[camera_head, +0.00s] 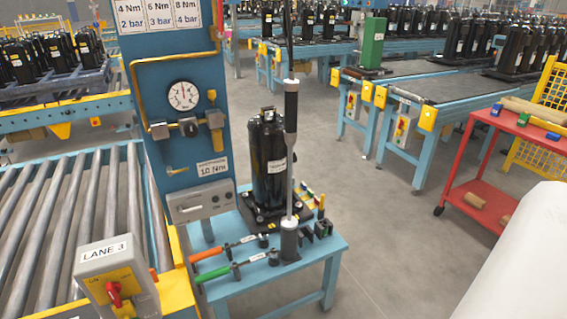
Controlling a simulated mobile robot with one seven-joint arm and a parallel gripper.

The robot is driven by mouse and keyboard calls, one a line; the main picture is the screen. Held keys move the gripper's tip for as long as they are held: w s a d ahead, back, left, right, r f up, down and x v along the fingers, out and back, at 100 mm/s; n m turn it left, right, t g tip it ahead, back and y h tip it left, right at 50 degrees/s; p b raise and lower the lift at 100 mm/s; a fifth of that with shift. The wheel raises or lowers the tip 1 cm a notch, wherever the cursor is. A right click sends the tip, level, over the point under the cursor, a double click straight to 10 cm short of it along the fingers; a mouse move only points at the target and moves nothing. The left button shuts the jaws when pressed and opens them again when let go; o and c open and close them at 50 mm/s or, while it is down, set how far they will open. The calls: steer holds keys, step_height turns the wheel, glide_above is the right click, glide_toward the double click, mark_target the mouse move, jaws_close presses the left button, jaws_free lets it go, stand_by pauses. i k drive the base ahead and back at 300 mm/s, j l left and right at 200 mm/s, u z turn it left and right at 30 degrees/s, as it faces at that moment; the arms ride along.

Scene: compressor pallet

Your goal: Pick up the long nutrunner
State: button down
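The long nutrunner (291,115) stands upright at the front of a small blue table (318,258). It has a black grip near the top and a long silver shaft. My gripper is not in view. A large white shape, likely part of my arm, fills the lower right corner, apart from the nutrunner.
Orange-handled (210,253) and green-handled (213,273) tools lie left of the holder. Small black sockets stand beside it. A blue gauge panel (183,140) rises at the left, beside a roller conveyor (70,215). A red cart (490,185) stands at the right. The grey floor between is clear.

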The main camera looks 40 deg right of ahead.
mark_target(291, 85)
steer(key=i+l+z, duration=0.3)
steer(key=z, duration=0.2)
steer(key=i+l+z, duration=0.45)
steer(key=k+l+u, duration=0.25)
steer(key=k+l, duration=0.25)
steer(key=l, duration=0.25)
steer(key=k+l+u, duration=0.25)
steer(key=k+l, duration=0.3)
steer(key=i, duration=1)
steer(key=l, duration=0.05)
